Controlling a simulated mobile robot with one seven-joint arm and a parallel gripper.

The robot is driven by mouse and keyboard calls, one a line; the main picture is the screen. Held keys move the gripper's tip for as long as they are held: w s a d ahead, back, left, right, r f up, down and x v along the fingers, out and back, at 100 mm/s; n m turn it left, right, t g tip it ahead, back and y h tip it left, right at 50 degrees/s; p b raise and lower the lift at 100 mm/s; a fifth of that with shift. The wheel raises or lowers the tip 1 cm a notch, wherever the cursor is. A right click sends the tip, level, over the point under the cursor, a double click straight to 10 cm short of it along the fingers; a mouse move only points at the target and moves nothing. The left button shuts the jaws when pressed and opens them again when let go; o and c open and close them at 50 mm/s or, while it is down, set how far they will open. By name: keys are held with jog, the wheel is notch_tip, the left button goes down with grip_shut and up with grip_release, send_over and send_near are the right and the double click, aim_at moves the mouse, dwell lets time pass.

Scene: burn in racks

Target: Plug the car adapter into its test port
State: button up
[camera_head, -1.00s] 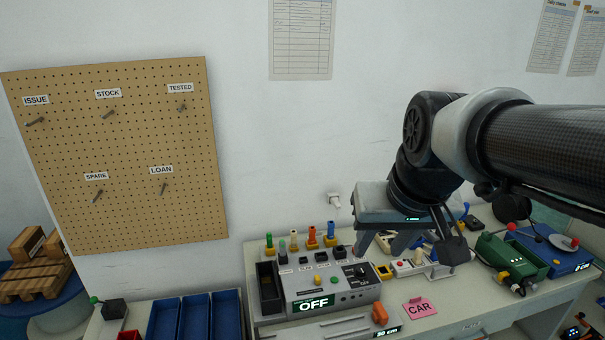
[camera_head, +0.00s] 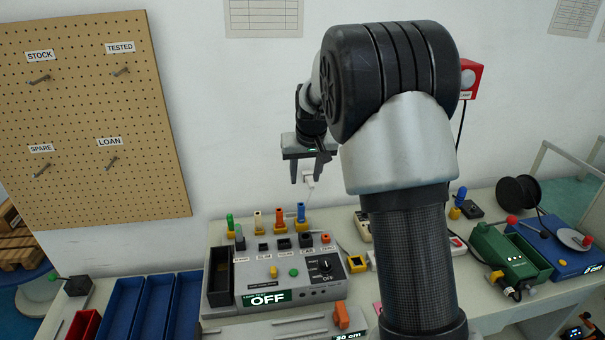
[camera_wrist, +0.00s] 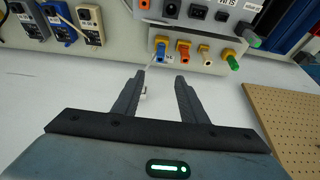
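Several adapters stand in a row along the back of the grey test station (camera_head: 300,289): a green one (camera_head: 230,222), a cream one (camera_head: 258,220), an orange one (camera_head: 279,219) and a blue one (camera_head: 301,213). I cannot tell which is the car adapter. Dark ports (camera_head: 282,243) with small labels line the station's top; the labels are too small to read surely. My gripper (camera_head: 307,181) is open and empty, above and behind the row near the wall. In the wrist view the blue adapter (camera_wrist: 161,50) and orange adapter (camera_wrist: 183,51) lie beyond my open fingertips (camera_wrist: 161,77).
The station's display reads OFF. Blue bins (camera_head: 152,306) stand at left, below a pegboard (camera_head: 95,120). A green device (camera_head: 510,258) and a blue unit (camera_head: 560,258) stand at right. My arm hides part of the bench, including most of a pink card (camera_head: 377,308).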

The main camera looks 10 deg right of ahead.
aim_at(301, 208)
jog(key=x, duration=1.7)
jog(key=shift+w+f, duration=0.15)
grip_shut()
